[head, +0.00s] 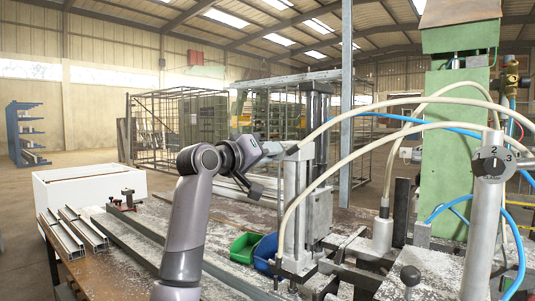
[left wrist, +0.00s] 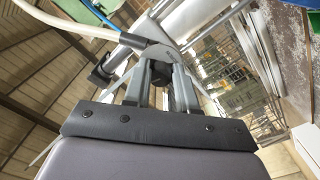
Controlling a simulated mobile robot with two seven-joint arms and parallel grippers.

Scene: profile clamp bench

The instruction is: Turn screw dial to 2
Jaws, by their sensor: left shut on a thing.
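The screw dial (head: 494,162) is a grey round plate marked 1, 2 and 3 on top of a light post at the right of the head view. My left gripper (head: 288,152) is far to the left of the dial, up against the top of the grey clamp column (head: 320,125). In the left wrist view, its fingers (left wrist: 163,76) are closed on a dark round-ended piece (left wrist: 155,73), seemingly a clamp handle. My right gripper is not in view.
Pale hoses (head: 400,120) and a blue hose arch between the clamp column and the dial post. A green bin (head: 243,248) and a blue bin (head: 265,252) sit on the bench. Metal profiles (head: 85,228) lie at the left.

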